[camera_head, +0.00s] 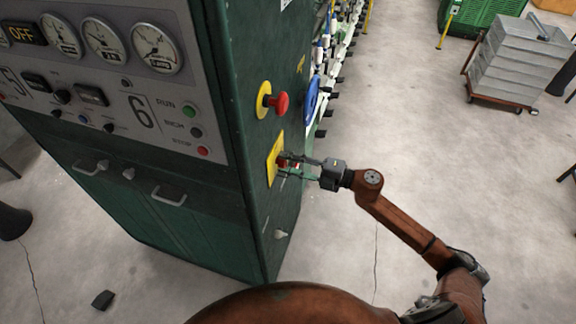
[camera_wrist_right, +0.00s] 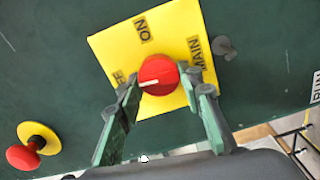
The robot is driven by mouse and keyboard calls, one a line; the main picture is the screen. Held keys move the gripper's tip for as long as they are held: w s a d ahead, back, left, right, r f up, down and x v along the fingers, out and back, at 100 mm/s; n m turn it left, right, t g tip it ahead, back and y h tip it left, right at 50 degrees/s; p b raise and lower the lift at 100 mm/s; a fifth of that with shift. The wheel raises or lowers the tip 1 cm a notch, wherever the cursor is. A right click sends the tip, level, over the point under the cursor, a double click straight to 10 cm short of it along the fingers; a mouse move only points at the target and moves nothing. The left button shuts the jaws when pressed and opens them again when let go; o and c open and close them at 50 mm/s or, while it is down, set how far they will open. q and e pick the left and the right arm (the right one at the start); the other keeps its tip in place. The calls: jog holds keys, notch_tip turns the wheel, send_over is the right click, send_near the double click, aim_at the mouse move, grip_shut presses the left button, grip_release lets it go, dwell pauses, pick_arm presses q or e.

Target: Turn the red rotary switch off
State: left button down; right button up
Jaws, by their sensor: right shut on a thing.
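The red rotary switch (camera_wrist_right: 160,74) sits on a yellow plate (camera_wrist_right: 118,46) on the side of the green cabinet. Labels on the plate show "ON" and "MAIN", and a third label is partly hidden by a finger. The white mark on the knob points left in the right wrist view, towards the partly hidden label. My right gripper (camera_wrist_right: 158,84) has its two fingers around the knob, one on each side, and is shut on it. In the head view the right gripper (camera_head: 287,165) covers most of the knob, and the yellow plate (camera_head: 272,158) shows behind it. My left gripper is not in view.
A red mushroom button (camera_head: 280,103) on a yellow base is above the switch; it also shows in the right wrist view (camera_wrist_right: 24,157). A blue wheel (camera_head: 312,97) is beyond it. The cabinet (camera_head: 262,215) fills the left. The floor at right is open, with a loaded cart (camera_head: 517,62) farther back.

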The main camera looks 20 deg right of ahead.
jog(key=shift+f+n+b, duration=0.15)
jog(key=shift+n+b, duration=0.15)
jog(key=shift+n, duration=0.3)
jog(key=o, duration=1.1)
jog(key=shift+s, duration=0.1)
jog(key=v, duration=1.2)
